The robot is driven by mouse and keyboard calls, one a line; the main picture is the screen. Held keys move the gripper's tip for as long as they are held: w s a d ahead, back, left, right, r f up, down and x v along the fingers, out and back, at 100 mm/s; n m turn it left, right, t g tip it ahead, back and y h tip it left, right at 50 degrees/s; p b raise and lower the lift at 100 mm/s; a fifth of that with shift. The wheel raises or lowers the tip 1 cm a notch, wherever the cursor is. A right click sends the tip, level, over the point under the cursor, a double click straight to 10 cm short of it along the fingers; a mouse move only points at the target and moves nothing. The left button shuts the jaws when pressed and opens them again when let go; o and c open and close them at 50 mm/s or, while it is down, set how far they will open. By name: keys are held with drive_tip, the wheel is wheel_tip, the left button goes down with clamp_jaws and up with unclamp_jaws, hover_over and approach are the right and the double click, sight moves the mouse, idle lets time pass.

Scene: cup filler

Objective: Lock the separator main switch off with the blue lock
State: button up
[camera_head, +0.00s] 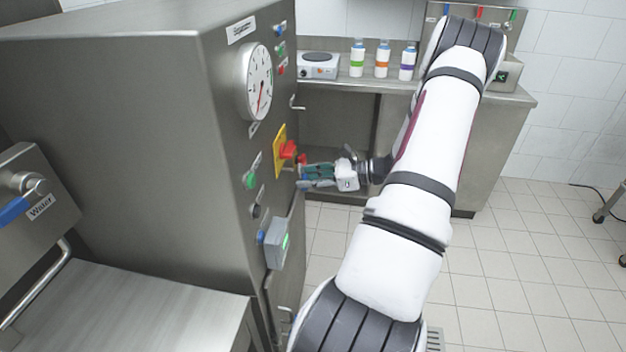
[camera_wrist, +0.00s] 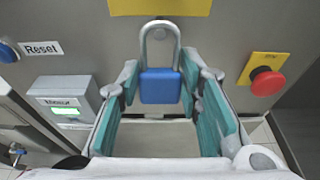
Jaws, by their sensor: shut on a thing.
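The blue lock (camera_wrist: 161,88) is upright between the fingertips of my gripper (camera_wrist: 160,78) in the wrist view. Its metal shackle points up towards a yellow plate (camera_wrist: 160,5), cut off by the top edge. In the head view, the main switch is a red handle (camera_head: 288,151) on a yellow plate (camera_head: 279,135) on the steel cabinet front. I cannot tell whether the shackle touches the switch.
A red emergency button (camera_wrist: 267,82) on a yellow plate is right of the lock. A grey box with a green display (camera_wrist: 62,101) and a blue Reset button (camera_wrist: 8,52) are left. A counter (camera_head: 450,92) with bottles and a hotplate stands behind.

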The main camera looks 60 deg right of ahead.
drive_tip(key=shift+b+x, duration=0.35)
drive_tip(key=shift+x, duration=0.6)
drive_tip(key=shift+w+a+f, duration=0.1)
drive_tip(key=shift+w+a, duration=0.15)
drive_tip(key=shift+w, duration=0.35)
drive_tip(key=o, duration=1.3)
drive_tip(key=shift+s, duration=0.1)
drive_tip(key=v, duration=1.1)
drive_tip(key=shift+s+d, duration=0.2)
drive_tip(key=shift+s, duration=0.1)
